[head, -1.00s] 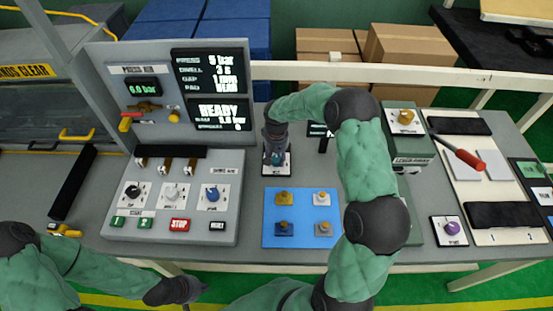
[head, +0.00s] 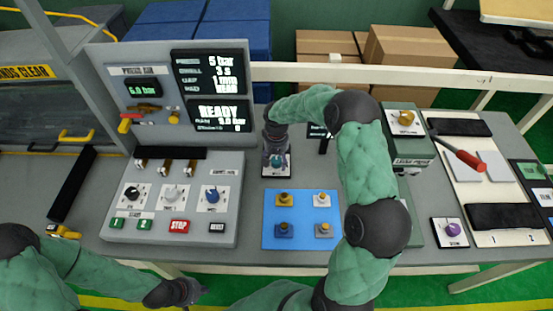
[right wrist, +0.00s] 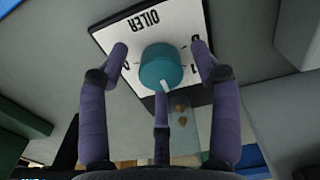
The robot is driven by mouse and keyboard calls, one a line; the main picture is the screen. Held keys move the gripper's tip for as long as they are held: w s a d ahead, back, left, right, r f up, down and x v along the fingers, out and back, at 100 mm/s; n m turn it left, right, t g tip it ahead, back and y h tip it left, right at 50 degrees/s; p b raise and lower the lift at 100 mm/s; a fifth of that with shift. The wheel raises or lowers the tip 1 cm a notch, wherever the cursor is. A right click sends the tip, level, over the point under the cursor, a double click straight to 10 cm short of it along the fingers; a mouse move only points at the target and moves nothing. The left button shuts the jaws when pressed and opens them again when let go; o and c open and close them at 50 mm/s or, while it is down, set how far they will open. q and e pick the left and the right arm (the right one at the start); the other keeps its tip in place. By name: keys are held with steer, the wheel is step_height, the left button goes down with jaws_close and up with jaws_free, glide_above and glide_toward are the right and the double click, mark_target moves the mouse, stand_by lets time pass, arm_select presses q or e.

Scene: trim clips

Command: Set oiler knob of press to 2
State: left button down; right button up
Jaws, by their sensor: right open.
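The oiler knob is a teal round knob (right wrist: 161,68) with a white pointer mark, on a white plate (right wrist: 172,20) lettered OILER. In the right wrist view the mark points down the picture; most of the numbers are hidden or unreadable. My right gripper (right wrist: 160,58) is open, with purple fingers on both sides of the knob and a third finger below it. I cannot tell whether any finger touches it. In the head view the right gripper (head: 276,155) is over the oiler plate (head: 270,174). My left gripper (head: 190,292) is low at the left, away from the panel.
The grey press panel (head: 170,232) with dials and buttons stands left of the oiler. A blue mat (head: 300,240) with several small clips lies in front of it. A green-grey box (head: 408,148) and a purple knob (head: 452,229) are to the right.

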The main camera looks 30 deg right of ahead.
mark_target(277, 160)
steer(key=shift+r, duration=0.15)
step_height(277, 160, up, 12)
stand_by(0.5)
stand_by(0.4)
